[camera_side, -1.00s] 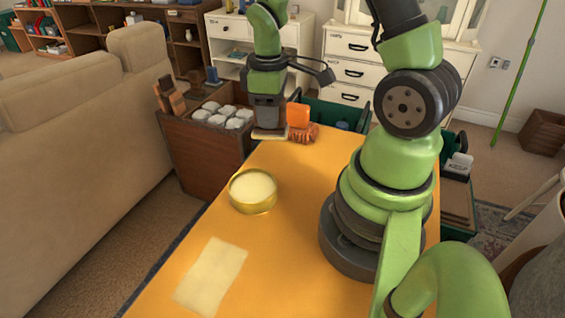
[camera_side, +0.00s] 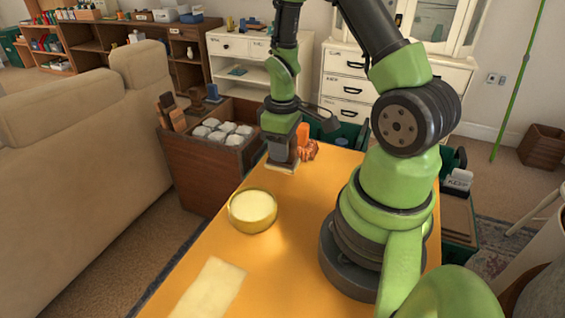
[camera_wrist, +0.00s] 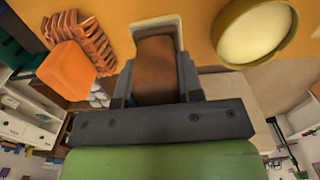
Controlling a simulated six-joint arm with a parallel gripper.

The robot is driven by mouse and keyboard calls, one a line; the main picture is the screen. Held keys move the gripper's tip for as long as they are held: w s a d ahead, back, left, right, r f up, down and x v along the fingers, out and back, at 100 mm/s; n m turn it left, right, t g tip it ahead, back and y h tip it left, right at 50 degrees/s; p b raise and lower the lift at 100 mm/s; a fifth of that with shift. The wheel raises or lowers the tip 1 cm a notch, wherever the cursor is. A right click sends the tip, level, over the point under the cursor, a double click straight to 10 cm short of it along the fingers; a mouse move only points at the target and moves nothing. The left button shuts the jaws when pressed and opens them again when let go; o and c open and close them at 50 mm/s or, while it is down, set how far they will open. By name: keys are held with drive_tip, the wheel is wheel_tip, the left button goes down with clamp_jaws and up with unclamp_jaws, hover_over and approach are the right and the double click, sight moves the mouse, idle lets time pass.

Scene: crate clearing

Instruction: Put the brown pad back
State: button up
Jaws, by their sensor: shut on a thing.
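The brown pad (camera_wrist: 157,65) is between the jaws of my gripper (camera_wrist: 157,75) in the wrist view. A pale flat edge (camera_wrist: 140,28) shows around its far end and seems to belong to it. In the side view my gripper (camera_side: 284,158) points down over the far end of the orange table (camera_side: 300,200). The pale edge (camera_side: 281,168) shows just under the jaws, low at the tabletop. I cannot tell whether it touches. The jaws hide most of the pad there.
An orange block (camera_side: 302,134) and a ribbed orange-brown thing (camera_side: 309,151) stand close right of my gripper. A yellow bowl (camera_side: 252,222) with pale contents and a pale sheet (camera_side: 209,288) lie nearer. A brown crate (camera_side: 196,176) holds several white things. Green crates (camera_side: 346,133) stand beyond.

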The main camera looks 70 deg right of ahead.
drive_tip(key=shift+f, duration=2)
drive_tip(key=shift+f, duration=0.3)
drive_tip(key=o, duration=0.9)
wheel_tip(320, 180, up, 10)
drive_tip(key=shift+w+f, duration=0.1)
drive_tip(key=shift+w, duration=0.05)
drive_tip(key=a+r+m+t, duration=0.25)
drive_tip(key=a+r, duration=0.45)
drive_tip(key=r, duration=0.4)
drive_tip(key=s+a+r+m+t+y, duration=0.1)
drive_tip(key=s+a+r+t, duration=0.1)
drive_tip(key=s+a+r, duration=0.1)
drive_tip(key=s+a+r+m+t+y, duration=0.1)
drive_tip(key=s+a+r+t, duration=0.1)
drive_tip(key=s+a+r, duration=0.2)
drive_tip(key=shift+s+a+r+t, duration=0.3)
drive_tip(key=shift+a+r+t, duration=0.05)
drive_tip(key=shift+a+r, duration=0.05)
